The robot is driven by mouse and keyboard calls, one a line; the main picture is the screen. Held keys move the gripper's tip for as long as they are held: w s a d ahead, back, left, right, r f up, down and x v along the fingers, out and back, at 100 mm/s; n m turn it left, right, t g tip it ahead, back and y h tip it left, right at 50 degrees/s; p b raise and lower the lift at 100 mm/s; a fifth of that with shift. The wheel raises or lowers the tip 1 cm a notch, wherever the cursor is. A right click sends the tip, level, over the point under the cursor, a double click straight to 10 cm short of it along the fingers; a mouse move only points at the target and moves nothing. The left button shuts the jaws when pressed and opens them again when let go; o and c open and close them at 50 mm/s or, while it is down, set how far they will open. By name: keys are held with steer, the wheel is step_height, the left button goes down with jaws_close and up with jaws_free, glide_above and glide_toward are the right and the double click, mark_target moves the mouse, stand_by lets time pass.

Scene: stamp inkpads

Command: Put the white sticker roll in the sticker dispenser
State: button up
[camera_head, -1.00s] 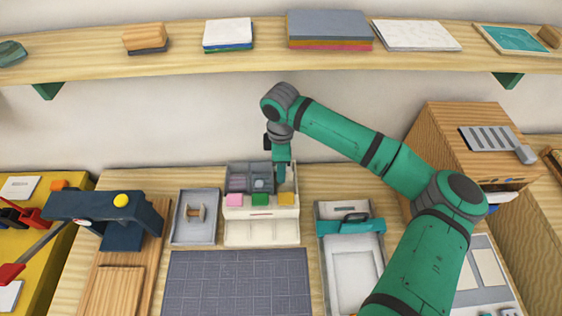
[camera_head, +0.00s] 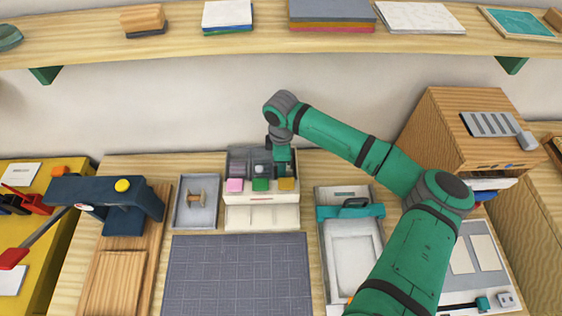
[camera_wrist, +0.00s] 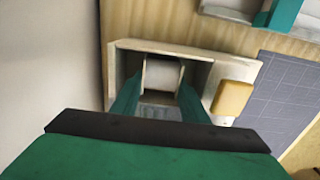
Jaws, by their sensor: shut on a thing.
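The white sticker roll (camera_wrist: 161,73) shows in the wrist view between my gripper's two green fingers (camera_wrist: 158,103). It is inside the right-hand compartment of the sticker dispenser (camera_head: 262,218). The dispenser is a cream box with dark compartments behind pink, green and yellow tabs. Its pale wall also shows in the wrist view (camera_wrist: 185,52), around the fingers. My gripper (camera_head: 283,168) points down into the compartment behind the yellow tab (camera_head: 287,184) and is shut on the roll. In the head view the roll is hidden, and whether it touches the compartment floor cannot be told.
A grey tray (camera_head: 196,222) with a small spool (camera_head: 197,200) stands left of the dispenser. A dark gridded mat (camera_head: 238,275) lies in front. A grey tray with a teal bar (camera_head: 350,212) is to the right, and a wooden cabinet (camera_head: 445,130) beyond it. The wall is close behind.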

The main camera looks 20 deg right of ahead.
stand_by(0.4)
steer(key=o, duration=1.1)
steer(key=shift+r, duration=4.45)
